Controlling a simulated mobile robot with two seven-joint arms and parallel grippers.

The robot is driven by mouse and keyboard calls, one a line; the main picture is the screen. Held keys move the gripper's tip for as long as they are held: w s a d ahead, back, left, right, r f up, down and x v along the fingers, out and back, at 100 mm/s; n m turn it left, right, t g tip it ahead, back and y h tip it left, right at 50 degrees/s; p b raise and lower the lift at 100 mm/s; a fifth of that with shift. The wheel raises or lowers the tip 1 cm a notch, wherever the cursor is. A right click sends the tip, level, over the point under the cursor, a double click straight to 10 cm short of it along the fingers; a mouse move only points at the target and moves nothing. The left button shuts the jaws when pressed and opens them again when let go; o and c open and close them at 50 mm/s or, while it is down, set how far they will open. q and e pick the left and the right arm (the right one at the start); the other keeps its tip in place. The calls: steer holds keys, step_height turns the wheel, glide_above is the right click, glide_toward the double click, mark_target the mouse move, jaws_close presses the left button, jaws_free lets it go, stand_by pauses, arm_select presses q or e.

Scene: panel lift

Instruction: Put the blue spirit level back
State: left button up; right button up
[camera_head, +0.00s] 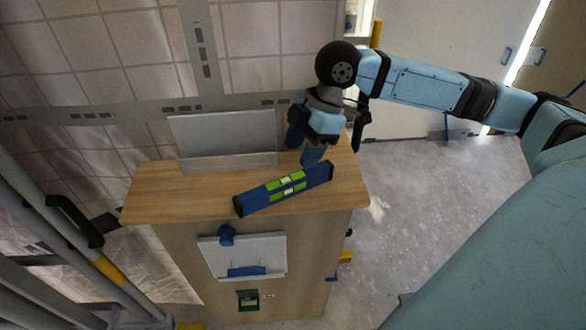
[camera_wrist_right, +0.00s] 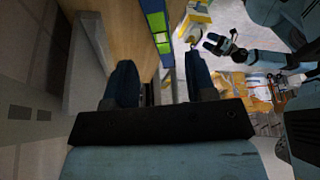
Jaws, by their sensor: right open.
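The blue spirit level (camera_head: 260,197) has green windows and lies at a slant on the wooden top (camera_head: 150,195) of a cabinet, near its front edge. In the right wrist view the spirit level (camera_wrist_right: 155,22) shows beyond and between the fingers. My right gripper (camera_head: 302,147) is open and empty, just behind the level's right end. Its two dark blue fingers also show in the wrist view (camera_wrist_right: 160,78), apart. Another gripper, seemingly my left (camera_wrist_right: 219,44), shows small in the wrist view; its jaws are unclear.
A pale upright panel (camera_head: 225,135) stands at the back of the top. A white board (camera_head: 215,255) with blue parts hangs on the cabinet front. Pipes and a black handle (camera_head: 75,220) are at left. Grey floor (camera_head: 430,200) lies open at right.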

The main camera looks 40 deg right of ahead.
steer(key=shift+v, duration=1.65)
